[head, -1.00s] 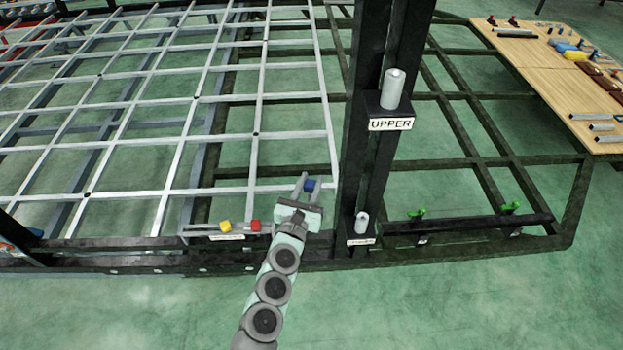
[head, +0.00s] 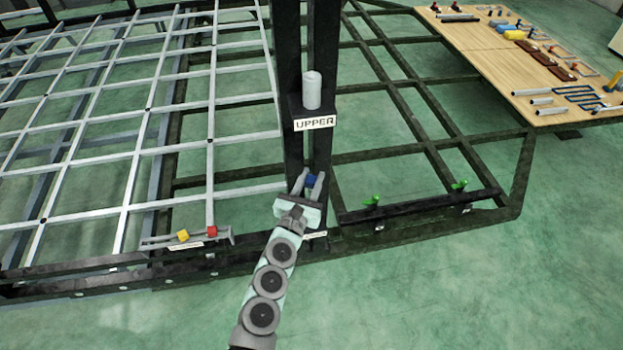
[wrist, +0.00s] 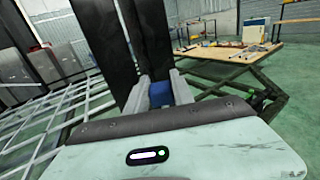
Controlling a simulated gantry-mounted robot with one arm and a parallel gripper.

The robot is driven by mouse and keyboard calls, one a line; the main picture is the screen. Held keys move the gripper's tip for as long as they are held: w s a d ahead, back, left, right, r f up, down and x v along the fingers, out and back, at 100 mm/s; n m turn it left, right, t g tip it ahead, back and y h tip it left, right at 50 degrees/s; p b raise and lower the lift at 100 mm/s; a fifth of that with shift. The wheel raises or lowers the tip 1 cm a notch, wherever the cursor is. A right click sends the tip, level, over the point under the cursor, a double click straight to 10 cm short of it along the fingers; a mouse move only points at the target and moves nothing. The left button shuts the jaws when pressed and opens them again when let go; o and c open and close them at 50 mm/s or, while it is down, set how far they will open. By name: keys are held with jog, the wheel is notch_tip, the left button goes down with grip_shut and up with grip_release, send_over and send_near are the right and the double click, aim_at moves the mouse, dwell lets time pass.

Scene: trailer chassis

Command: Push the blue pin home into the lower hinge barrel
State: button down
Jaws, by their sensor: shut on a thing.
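My gripper (head: 312,184) is in front of the dark upright post, below the UPPER bracket. Its fingers are shut on the blue pin (head: 312,180), and only the blue part shows between them. The pin also shows between the fingers in the wrist view (wrist: 160,95). The lower hinge barrel is hidden behind my gripper and wrist in the head view. Only part of its label (head: 316,234) shows beside my wrist. I cannot tell whether the pin touches the barrel. The upper hinge barrel (head: 312,90) is a light grey cylinder standing on the bracket.
A rack at left holds a yellow-headed pin (head: 182,235) and a red-headed pin (head: 211,231). Green clips (head: 373,200) sit on a dark rail to the right. A wooden table (head: 490,62) with tools and tubes stands at the back right. The dark post (head: 299,40) rises close to my gripper.

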jog(key=shift+f, duration=0.15)
notch_tip(320, 180, down, 6)
jog(key=b, duration=0.6)
jog(key=shift+r, duration=0.2)
jog(key=shift+b, duration=0.7)
dwell(1.3)
jog(key=shift+f+b, duration=3.6)
jog(key=shift+b, duration=0.25)
jog(key=c, duration=1)
grip_release()
jog(key=shift+r, duration=0.1)
